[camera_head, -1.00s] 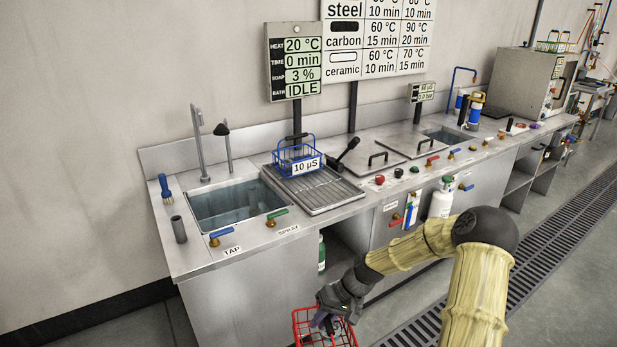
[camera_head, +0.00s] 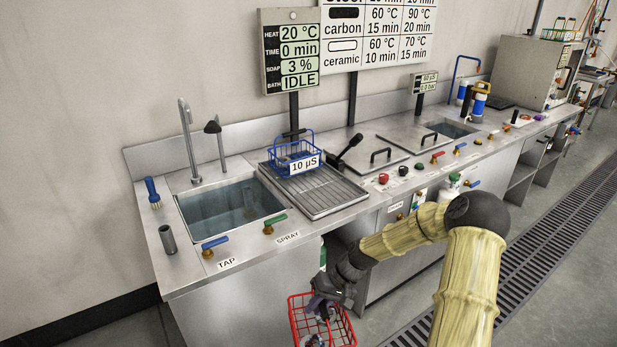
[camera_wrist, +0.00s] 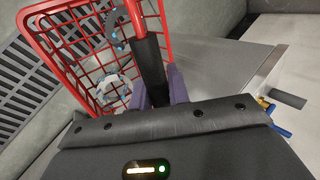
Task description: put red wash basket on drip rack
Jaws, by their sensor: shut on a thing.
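The red wash basket (camera_head: 310,322) hangs in my gripper (camera_head: 322,303) in front of the counter, below the level of its top. In the wrist view the basket (camera_wrist: 72,35) fills the upper left, tilted in the picture, with small parts inside that I cannot make out. My gripper (camera_wrist: 160,92) is shut on a dark part of the basket, likely its handle. The drip rack (camera_head: 322,193) is the ribbed steel tray right of the sink. A blue wire basket (camera_head: 296,160) labelled 10 µS stands on its back left part; the front and right of the rack are bare.
The sink (camera_head: 232,206) lies left of the rack, with tap (camera_head: 215,243) and spray (camera_head: 274,225) levers along the front edge. A black lever (camera_head: 349,151) rises at the rack's back right. Lidded baths (camera_head: 380,158) lie to the right.

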